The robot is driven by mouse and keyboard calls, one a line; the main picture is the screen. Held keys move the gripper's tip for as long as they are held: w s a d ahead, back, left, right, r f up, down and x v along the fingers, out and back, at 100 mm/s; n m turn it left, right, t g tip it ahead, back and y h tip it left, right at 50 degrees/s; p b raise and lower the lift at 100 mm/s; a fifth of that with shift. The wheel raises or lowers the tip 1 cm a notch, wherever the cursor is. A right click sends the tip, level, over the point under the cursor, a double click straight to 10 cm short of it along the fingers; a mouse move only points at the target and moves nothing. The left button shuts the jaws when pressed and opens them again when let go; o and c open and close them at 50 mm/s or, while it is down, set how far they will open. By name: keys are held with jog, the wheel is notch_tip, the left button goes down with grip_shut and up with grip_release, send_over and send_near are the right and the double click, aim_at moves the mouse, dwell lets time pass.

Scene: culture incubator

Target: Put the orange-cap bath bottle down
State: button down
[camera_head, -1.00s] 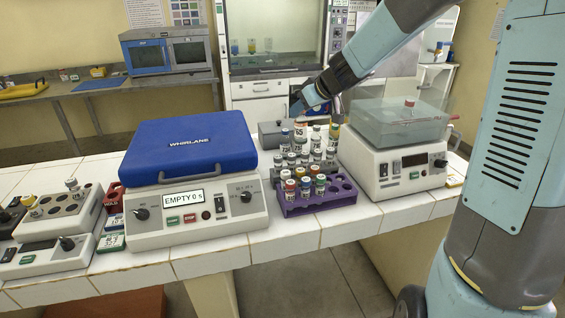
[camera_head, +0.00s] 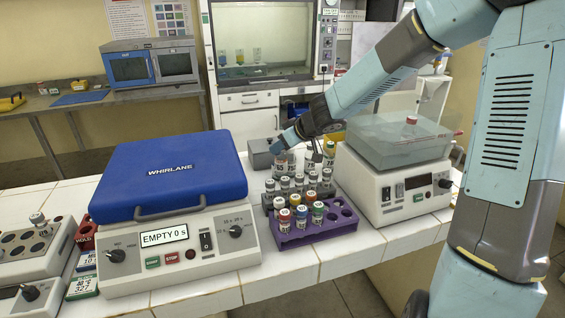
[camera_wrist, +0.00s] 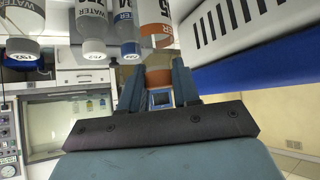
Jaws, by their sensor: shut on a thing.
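The orange-cap bottle shows in the wrist view with its orange cap (camera_wrist: 158,77) between the two fingers of my gripper (camera_wrist: 157,92). Its white body with an orange label (camera_wrist: 155,22) runs off the picture's edge. My gripper is shut on the cap. In the head view my gripper (camera_head: 284,143) is at the back of the bottle group, left of the water bath (camera_head: 398,185). The cap is hidden there, and I cannot tell whether the bottle's base touches the bench.
Several capped bottles stand close by in a grey rack (camera_head: 268,200) and a purple rack (camera_head: 292,240) with some empty holes. A blue-lidded Whirlane device (camera_head: 168,175) reading "EMPTY 0 s" stands left. A grey block (camera_head: 260,155) lies behind. Free room among the bottles is tight.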

aim_at(286, 157)
jog(key=shift+f, duration=0.85)
jog(key=shift+s+f, duration=0.1)
jog(key=shift+f, duration=0.05)
jog(key=shift+a+f, duration=0.1)
jog(key=shift+f, duration=1.6)
jog(key=c, duration=0.8)
grip_release()
